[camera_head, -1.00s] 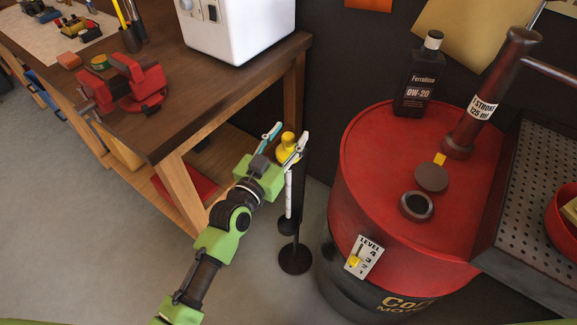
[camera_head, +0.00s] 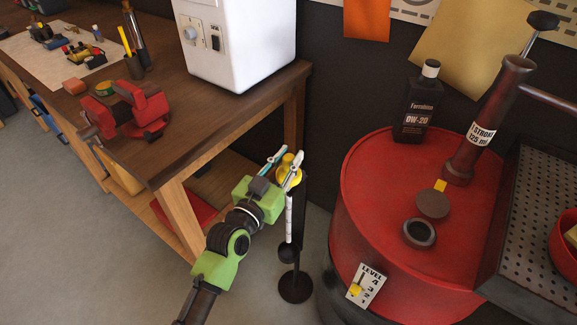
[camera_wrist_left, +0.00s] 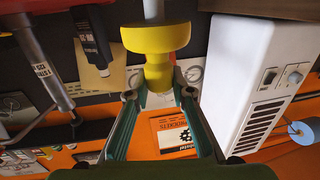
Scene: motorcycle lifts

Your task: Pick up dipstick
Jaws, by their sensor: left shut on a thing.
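The dipstick (camera_head: 289,218) has a yellow handle and a white marked rod. It stands upright between the workbench and the red drum, its lower end at the black cup of a dark stand (camera_head: 295,288). I cannot tell how far the rod sits inside the cup. My left gripper (camera_head: 283,166) is shut on the yellow handle, its fingers on either side of it. In the left wrist view the yellow handle (camera_wrist_left: 156,38) shows large at the fingertips. My right gripper is not in view.
The red drum (camera_head: 390,190) stands close on the right, with an oil bottle (camera_head: 418,100), a cap, an open filler hole and a pump on top. The wooden workbench (camera_head: 225,110) with a red vise and white box is on the left. Open floor lies in front.

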